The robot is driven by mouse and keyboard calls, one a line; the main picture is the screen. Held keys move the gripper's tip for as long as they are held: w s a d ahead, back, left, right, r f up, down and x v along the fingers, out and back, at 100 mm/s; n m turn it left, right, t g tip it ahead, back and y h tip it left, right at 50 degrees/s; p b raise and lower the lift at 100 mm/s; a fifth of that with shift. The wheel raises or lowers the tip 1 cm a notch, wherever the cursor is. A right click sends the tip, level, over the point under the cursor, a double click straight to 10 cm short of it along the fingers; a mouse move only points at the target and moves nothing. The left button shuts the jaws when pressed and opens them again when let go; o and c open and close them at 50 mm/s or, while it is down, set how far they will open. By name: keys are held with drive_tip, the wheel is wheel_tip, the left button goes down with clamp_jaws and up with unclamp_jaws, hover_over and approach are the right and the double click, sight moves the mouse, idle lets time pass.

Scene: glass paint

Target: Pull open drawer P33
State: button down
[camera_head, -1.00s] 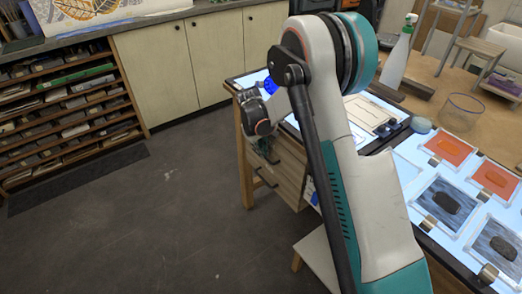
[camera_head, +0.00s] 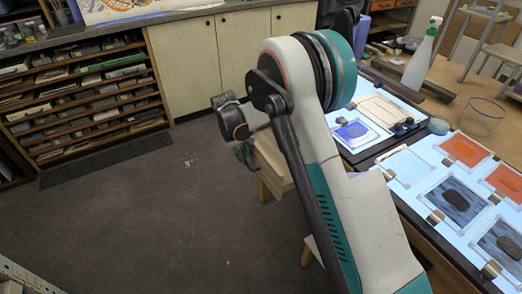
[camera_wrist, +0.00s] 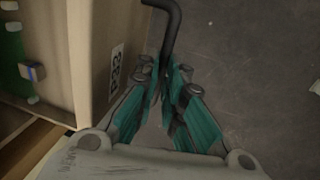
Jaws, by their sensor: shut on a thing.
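Drawer P33 (camera_wrist: 90,50) fills the left of the wrist view, with its label "P33" on the light wooden front. Its dark bent handle (camera_wrist: 172,25) stands out from the front. My gripper (camera_wrist: 167,80) is shut on the handle, with teal fingers on both sides of it. The drawer stands open, and its inside shows at the far left with green and blue things in it. In the head view the drawer (camera_head: 273,160) sticks out left from the light table, and my arm hides part of it. My gripper (camera_head: 243,152) is mostly hidden behind my wrist there.
The light table (camera_head: 405,165) with glass panels and a spray bottle (camera_head: 422,58) stands at right. A shelf rack (camera_head: 90,95) and pale cabinets (camera_head: 215,55) line the back. The grey floor left of the drawer is clear.

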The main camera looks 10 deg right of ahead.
drive_tip(key=s+a, duration=0.2)
drive_tip(key=a, duration=0.4)
drive_tip(key=s+a, duration=0.3)
drive_tip(key=a, duration=0.4)
drive_tip(key=shift+s, duration=0.25)
drive_tip(key=c, duration=1.7)
unclamp_jaws()
drive_tip(key=r, duration=0.4)
drive_tip(key=a+r, duration=0.1)
drive_tip(key=r, duration=0.3)
drive_tip(key=a+r, duration=0.1)
drive_tip(key=r, duration=0.2)
drive_tip(key=shift+s+a+r, duration=0.1)
drive_tip(key=shift+s+r, duration=0.3)
